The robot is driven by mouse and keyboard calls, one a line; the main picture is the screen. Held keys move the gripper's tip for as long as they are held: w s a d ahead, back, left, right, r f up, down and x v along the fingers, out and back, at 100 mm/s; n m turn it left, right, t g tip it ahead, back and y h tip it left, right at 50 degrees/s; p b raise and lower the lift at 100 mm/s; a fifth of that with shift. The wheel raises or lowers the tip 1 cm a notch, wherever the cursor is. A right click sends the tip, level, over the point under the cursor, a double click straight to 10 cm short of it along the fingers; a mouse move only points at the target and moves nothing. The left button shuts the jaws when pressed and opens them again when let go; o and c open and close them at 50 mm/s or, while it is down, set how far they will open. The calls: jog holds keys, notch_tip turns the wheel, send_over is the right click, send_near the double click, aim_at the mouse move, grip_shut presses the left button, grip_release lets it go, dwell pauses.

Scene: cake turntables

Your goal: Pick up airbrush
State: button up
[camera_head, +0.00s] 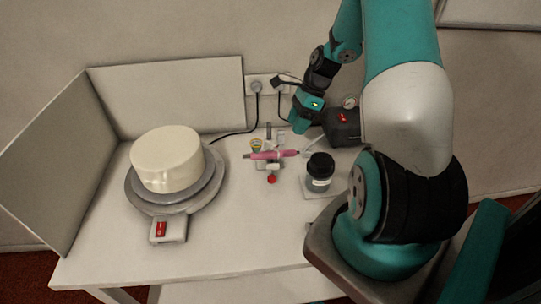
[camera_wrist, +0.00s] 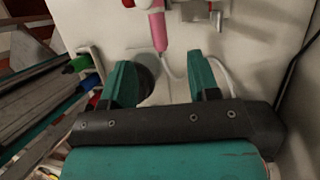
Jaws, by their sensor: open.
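The pink airbrush (camera_head: 272,154) lies level across a small stand near the back middle of the table in the head view. In the wrist view its pink body (camera_wrist: 159,32) points down toward the gap between my fingers. My gripper (camera_wrist: 160,62) is open and empty, with its two teal fingers apart. In the head view my gripper (camera_head: 301,128) hangs behind and slightly right of the airbrush, apart from it. The stand's lower part is partly hidden by the airbrush.
A white cake (camera_head: 168,158) sits on a grey turntable (camera_head: 133,190) at left, with white panels behind. A black-lidded jar (camera_head: 320,166) stands right of the airbrush. A dark compressor (camera_head: 342,128) stands behind it. The front table middle is clear.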

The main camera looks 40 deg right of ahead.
aim_at(285, 154)
jog(key=shift+s+p+x, duration=0.15)
jog(key=shift+p+x, duration=0.55)
jog(key=shift+x, duration=2)
jog(key=shift+s+p+x, duration=0.1)
jog(key=shift+p+x, duration=0.6)
jog(key=shift+x, duration=2.05)
grip_shut()
